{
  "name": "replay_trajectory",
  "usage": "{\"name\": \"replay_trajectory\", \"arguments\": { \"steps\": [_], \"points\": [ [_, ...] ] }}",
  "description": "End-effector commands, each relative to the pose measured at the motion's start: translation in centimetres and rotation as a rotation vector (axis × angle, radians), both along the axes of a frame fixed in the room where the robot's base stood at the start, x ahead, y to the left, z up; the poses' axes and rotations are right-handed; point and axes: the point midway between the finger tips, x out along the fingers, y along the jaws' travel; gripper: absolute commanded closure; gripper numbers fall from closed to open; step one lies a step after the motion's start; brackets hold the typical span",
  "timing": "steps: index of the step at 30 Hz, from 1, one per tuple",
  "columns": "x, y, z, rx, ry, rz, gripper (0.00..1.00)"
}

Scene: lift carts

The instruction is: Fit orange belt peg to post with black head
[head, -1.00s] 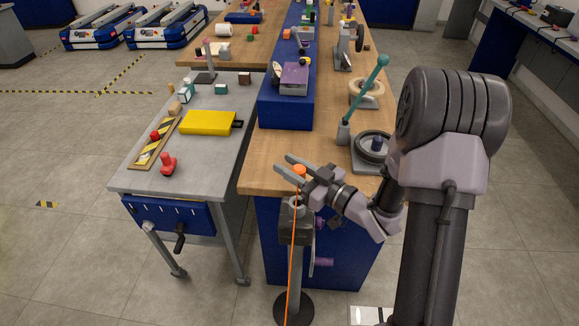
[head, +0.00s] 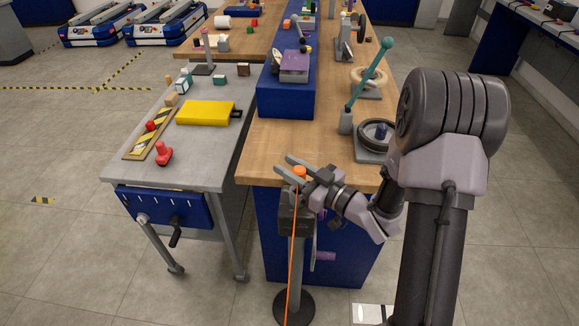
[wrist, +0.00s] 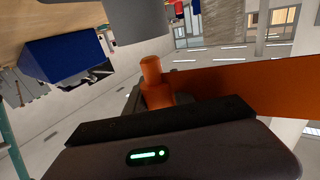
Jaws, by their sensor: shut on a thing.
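My gripper (head: 297,172) is shut on the orange belt peg (head: 300,171). Its round orange top shows between the fingers, and the peg also shows in the wrist view (wrist: 153,82). The orange belt (wrist: 245,88) stretches right from the peg in the wrist view. In the head view it hangs as a thin strip in front of the post. The post with black head (head: 296,218) stands on a round dark base, directly below the gripper in the picture. The gap between peg and head is hard to judge, and the peg's lower end is hidden.
A wooden-topped bench (head: 290,165) with blue sides stands just behind the post. A teal-handled lever (head: 368,87) and a dark round fixture (head: 374,138) sit on it. A grey cart (head: 195,165) stands left. Floor is clear at front left.

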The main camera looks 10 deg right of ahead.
Motion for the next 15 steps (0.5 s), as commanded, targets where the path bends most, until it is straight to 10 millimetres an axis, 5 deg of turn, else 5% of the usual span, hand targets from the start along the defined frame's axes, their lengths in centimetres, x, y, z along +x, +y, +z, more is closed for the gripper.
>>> {"name": "replay_trajectory", "arguments": {
  "steps": [15],
  "points": [
    [0.0,0.0,-1.7,0.000,0.000,0.000,1.00]
  ]
}}
